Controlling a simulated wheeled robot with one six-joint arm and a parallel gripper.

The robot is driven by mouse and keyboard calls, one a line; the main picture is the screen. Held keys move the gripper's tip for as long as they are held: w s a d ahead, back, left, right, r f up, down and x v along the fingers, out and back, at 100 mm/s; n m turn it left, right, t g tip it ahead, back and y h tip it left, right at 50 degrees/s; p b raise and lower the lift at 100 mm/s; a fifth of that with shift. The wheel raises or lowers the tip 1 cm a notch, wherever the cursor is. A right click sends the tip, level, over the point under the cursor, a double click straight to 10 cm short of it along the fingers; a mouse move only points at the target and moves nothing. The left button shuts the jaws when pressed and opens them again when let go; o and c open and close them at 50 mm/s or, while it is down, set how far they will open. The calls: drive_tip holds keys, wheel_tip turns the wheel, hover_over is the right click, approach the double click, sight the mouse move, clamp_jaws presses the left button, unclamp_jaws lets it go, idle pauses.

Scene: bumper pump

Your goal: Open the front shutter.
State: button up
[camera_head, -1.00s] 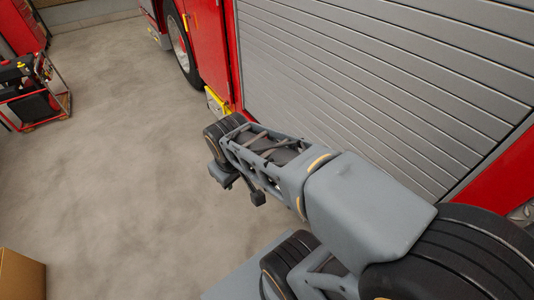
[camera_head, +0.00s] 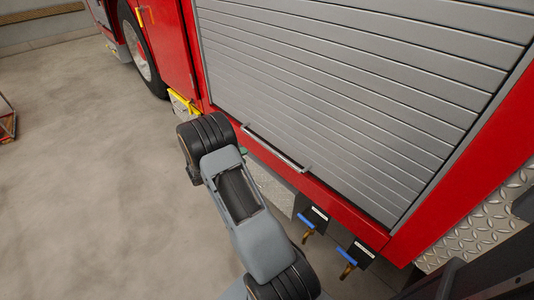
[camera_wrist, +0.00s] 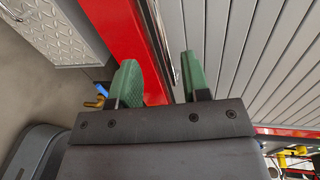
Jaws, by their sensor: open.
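The grey slatted front shutter (camera_head: 340,90) is down in the red truck side, its lower edge meeting the red sill. A thin silver handle bar (camera_head: 275,148) runs along its bottom. My arm reaches low beside the truck, and only a bit of green finger shows near the bar's left end in the head view. In the wrist view my gripper (camera_wrist: 161,75) is open, its two green fingers apart, with the red sill (camera_wrist: 125,35) and a silver strip, seemingly the handle, in line with the gap. The shutter slats (camera_wrist: 240,50) lie to the right. I cannot tell whether the fingers touch the bar.
Two blue-handled valves (camera_head: 315,217) (camera_head: 348,258) stick out below the sill. A yellow-edged step (camera_head: 183,108) and a wheel (camera_head: 140,45) are further along the truck. Diamond plate (camera_head: 490,225) is at right. The floor (camera_head: 80,180) at left is clear.

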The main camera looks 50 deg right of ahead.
sight(267, 147)
drive_tip(key=shift+n, duration=0.4)
drive_tip(key=shift+w+f+b+x, duration=0.1)
drive_tip(key=shift+b+x, duration=0.4)
drive_tip(key=shift+x, duration=1.85)
drive_tip(key=shift+w+f+b+x, duration=0.1)
drive_tip(key=shift+b+x, duration=0.35)
drive_tip(key=shift+x, duration=1.95)
drive_tip(key=shift+w+f+b+x, duration=0.1)
drive_tip(key=shift+b+x, duration=0.4)
drive_tip(key=shift+x, duration=1.85)
clamp_jaws()
